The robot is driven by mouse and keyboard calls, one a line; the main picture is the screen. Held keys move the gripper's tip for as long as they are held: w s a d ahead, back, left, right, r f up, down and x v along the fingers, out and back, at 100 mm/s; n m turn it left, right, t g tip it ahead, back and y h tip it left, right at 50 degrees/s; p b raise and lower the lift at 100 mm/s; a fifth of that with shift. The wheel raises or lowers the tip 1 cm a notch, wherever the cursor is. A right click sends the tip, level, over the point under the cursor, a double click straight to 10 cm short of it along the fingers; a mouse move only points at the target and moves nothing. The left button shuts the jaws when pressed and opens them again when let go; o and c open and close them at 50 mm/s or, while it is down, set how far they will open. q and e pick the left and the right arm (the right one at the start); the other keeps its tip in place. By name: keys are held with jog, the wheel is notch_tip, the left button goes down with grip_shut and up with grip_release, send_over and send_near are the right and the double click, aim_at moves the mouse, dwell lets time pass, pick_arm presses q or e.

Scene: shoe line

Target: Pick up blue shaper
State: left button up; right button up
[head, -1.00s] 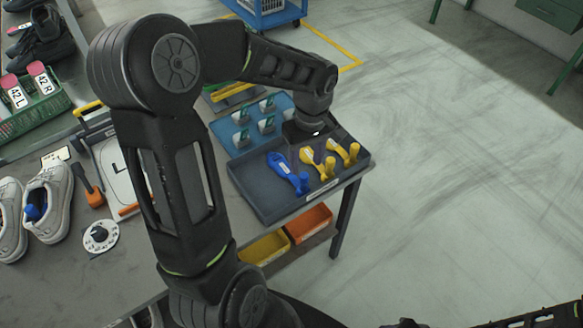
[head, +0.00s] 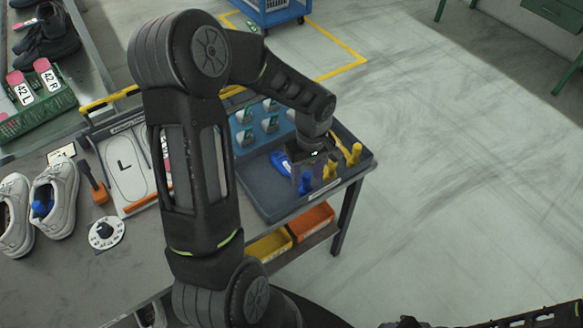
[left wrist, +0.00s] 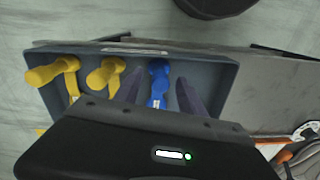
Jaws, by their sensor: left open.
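The blue shaper (head: 281,162) lies in the grey tray (head: 262,203) on the table, partly hidden by my left gripper (head: 308,182) in the head view. In the left wrist view the blue shaper (left wrist: 159,82) lies between the two fingers of my left gripper (left wrist: 158,95). The fingers stand apart on either side of it, with gaps visible. Two yellow shapers lie beside it in the tray; one (left wrist: 107,74) is nearer, the other (left wrist: 55,72) farther left in the wrist view. My right gripper cannot be made out.
A blue tray (head: 237,141) with small white-and-green items adjoins the grey tray. Orange (head: 310,222) and yellow (head: 268,247) bins sit under the table edge. A white shoe (head: 55,198), a board marked L (head: 126,168) and a round dial (head: 106,232) are on the left.

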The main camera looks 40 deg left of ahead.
pick_arm(q)
jog(key=shift+f, duration=0.8)
grip_shut()
dwell(0.4)
